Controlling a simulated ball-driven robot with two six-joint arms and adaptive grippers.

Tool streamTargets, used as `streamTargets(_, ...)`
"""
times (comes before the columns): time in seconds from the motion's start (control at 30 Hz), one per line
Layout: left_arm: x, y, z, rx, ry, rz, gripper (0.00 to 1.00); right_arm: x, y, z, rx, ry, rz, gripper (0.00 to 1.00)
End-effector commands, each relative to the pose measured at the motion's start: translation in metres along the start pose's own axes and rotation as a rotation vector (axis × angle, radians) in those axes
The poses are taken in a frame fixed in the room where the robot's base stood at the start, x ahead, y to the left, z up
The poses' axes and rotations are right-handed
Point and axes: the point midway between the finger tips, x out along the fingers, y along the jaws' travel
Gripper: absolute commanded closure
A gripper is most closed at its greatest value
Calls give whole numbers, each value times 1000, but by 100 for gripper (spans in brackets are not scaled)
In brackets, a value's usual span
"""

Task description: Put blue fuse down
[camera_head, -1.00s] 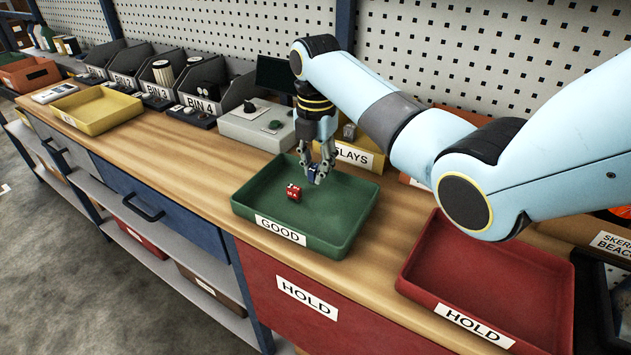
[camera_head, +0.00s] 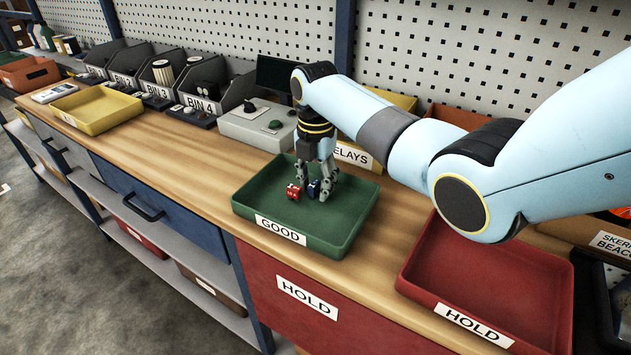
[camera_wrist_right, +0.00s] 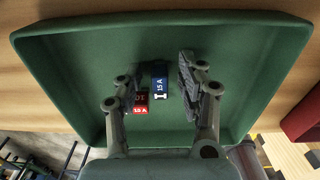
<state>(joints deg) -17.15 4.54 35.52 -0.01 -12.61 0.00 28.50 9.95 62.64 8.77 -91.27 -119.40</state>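The blue fuse (camera_head: 313,189) is in the green GOOD tray (camera_head: 345,229), low at the tray floor, just right of the red fuse (camera_head: 293,192). My right gripper (camera_head: 316,190) is down in the tray with its fingers spread on either side of the blue fuse. In the right wrist view the blue fuse (camera_wrist_right: 160,82), marked 15 A, lies between the fingers with a gap on both sides. My right gripper (camera_wrist_right: 160,85) is open. My left gripper is in neither view.
The red HOLD tray (camera_head: 480,326) on the right is empty. A yellow tray (camera_head: 98,112) stands far left. Labelled bins (camera_head: 208,86) and a grey device (camera_head: 255,128) line the back. Bare bench top lies left of the green tray.

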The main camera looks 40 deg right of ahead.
Motion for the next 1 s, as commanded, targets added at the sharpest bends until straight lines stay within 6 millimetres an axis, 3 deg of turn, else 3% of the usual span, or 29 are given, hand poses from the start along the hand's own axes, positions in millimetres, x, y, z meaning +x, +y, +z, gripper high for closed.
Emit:
streamTargets(0.23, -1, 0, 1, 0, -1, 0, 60, -9, 0, 1, 0, -1, 1, 61)
streamTargets(0.7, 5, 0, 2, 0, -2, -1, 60, -104, 1, 1, 0, -2, 3, 61)
streamTargets(1.0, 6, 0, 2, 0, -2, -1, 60, -123, 0, 0, 1, 0, 0, 61)
